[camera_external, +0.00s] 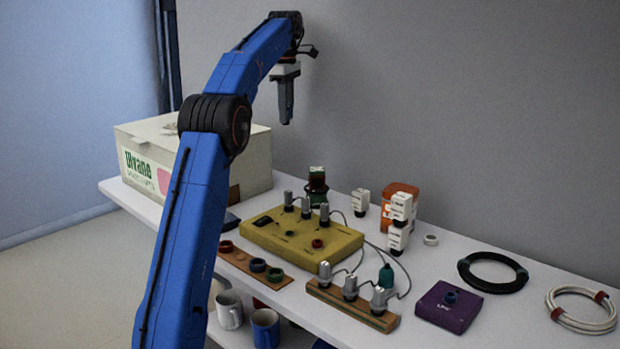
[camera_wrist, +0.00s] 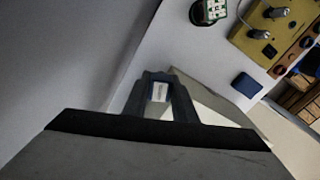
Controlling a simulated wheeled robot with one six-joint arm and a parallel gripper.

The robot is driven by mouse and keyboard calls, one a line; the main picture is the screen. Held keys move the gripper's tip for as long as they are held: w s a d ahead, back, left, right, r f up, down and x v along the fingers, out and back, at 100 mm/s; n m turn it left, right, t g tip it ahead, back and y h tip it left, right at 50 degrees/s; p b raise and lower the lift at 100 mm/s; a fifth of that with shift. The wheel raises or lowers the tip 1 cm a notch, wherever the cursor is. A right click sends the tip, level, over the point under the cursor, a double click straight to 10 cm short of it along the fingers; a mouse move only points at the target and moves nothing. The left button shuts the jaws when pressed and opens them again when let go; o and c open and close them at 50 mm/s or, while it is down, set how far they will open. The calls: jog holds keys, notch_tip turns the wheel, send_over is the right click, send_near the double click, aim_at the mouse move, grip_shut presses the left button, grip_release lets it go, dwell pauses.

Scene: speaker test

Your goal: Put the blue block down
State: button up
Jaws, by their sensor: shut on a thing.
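My gripper (camera_external: 287,115) hangs high above the back of the table, near the right end of the white box, pointing down. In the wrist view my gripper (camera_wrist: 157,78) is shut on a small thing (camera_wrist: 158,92). Only a pale, label-like face with bluish edges shows between the fingers; I cannot tell whether it is a blue block. The held thing cannot be made out in the external view. A flat dark blue block (camera_wrist: 247,86) lies on the tabletop beside the yellow panel, apart from my gripper. It shows partly behind my arm in the external view (camera_external: 230,221).
The white box (camera_external: 132,162) stands at the table's left end. The yellow panel (camera_external: 340,240) has grey plugs on it. Wooden strips, a purple box (camera_external: 449,307), a black cable coil (camera_external: 493,288) and a white coil (camera_external: 584,323) lie rightward. Two mugs (camera_external: 229,312) stand lower.

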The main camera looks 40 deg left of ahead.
notch_tip(320, 180, down, 20)
jog(key=shift+r, duration=0.25)
dwell(0.6)
jog(key=shift+f, duration=0.15)
jog(key=o, duration=1)
jog(key=shift+o, duration=0.2)
notch_tip(320, 180, up, 12)
